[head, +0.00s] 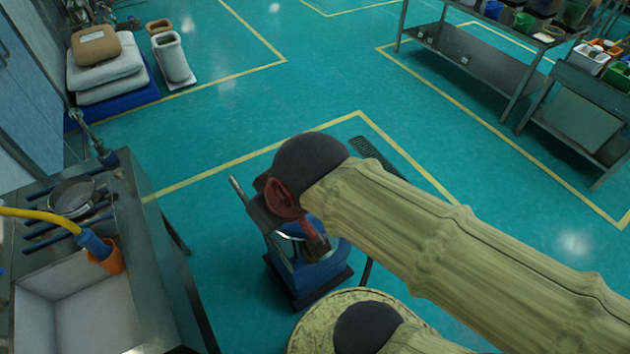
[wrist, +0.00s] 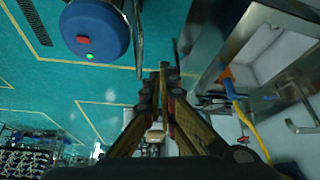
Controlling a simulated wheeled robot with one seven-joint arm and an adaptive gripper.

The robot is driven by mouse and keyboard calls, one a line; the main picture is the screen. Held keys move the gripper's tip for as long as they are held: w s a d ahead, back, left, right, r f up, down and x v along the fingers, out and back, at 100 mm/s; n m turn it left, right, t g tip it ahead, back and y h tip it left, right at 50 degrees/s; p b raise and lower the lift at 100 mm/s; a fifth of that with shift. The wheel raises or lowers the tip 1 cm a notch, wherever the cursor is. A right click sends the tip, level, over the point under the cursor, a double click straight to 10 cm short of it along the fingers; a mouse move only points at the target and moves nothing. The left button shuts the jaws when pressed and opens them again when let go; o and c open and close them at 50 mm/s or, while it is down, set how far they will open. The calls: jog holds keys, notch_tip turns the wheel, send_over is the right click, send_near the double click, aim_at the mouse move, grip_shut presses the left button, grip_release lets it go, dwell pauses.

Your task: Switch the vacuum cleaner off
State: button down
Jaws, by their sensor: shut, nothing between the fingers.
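The vacuum cleaner (head: 308,274) stands on the floor in the head view, a blue body on a dark base, partly hidden behind my arm and wrist. In the wrist view its round blue top (wrist: 96,30) is at the upper left. A red switch (wrist: 84,40) sits on that top, with a small green light (wrist: 89,56) glowing near the rim. My gripper (wrist: 165,72) is shut and empty, its fingertips together in the middle of the wrist view. The tips are apart from the red switch in the picture, to its lower right. The fingertips are not clear in the head view.
A metal sink table (head: 158,235) with a yellow hose (head: 40,214) stands at the left. Sacks (head: 105,75) lie on a blue pallet at the upper left. Metal tables (head: 470,55) stand at the upper right. The floor between is mostly free, with yellow lines.

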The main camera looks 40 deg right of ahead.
jog(key=w+d+f+m+g+p, duration=0.35)
jog(key=w+d+m, duration=0.65)
jog(key=w+d, duration=0.55)
jog(key=w+d+f+m+g, duration=0.1)
jog(key=w+d+f+m, duration=0.2)
jog(key=d+f+m, duration=0.2)
jog(key=w+d+f+m+g+y+p, duration=0.1)
jog(key=w+d+f+m, duration=0.2)
jog(key=d+f, duration=0.9)
notch_tip(320, 180, down, 2)
jog(key=shift+w+d+f+m+y, duration=0.15)
jog(key=shift+d+m+y, duration=0.15)
jog(key=shift+m, duration=0.7)
jog(key=shift+a, duration=0.1)
